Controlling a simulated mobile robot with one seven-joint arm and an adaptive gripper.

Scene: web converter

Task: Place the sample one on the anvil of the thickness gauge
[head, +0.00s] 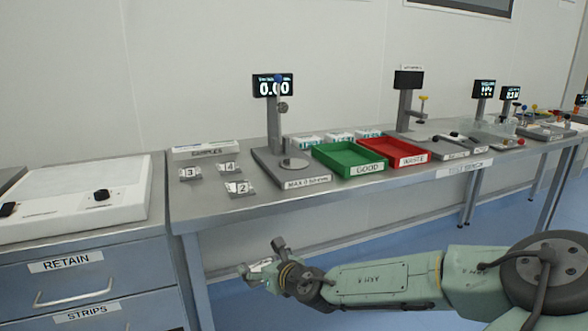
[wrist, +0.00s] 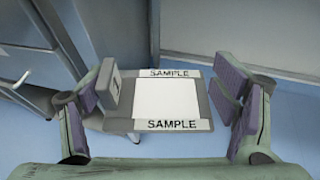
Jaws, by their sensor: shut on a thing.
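My gripper (head: 258,268) is low in front of the bench in the head view, below its front edge. It is shut on sample one (wrist: 170,98), a flat grey frame with a white middle, two SAMPLE labels and an upright tab marked 1 (wrist: 114,86). In the wrist view the sample lies between the two fingers. The thickness gauge (head: 268,160) stands on the bench with a display reading 0.00 (head: 273,86). Its round anvil (head: 293,163) is on the grey base and looks bare. The gripper is apart from the gauge.
Samples 2 (head: 239,188), 3 (head: 190,173) and 4 (head: 229,168) lie left of the gauge. A green GOOD tray (head: 348,161) and a red WASTE tray (head: 400,152) stand to its right. A drawer cabinet (head: 82,272) stands left of the bench.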

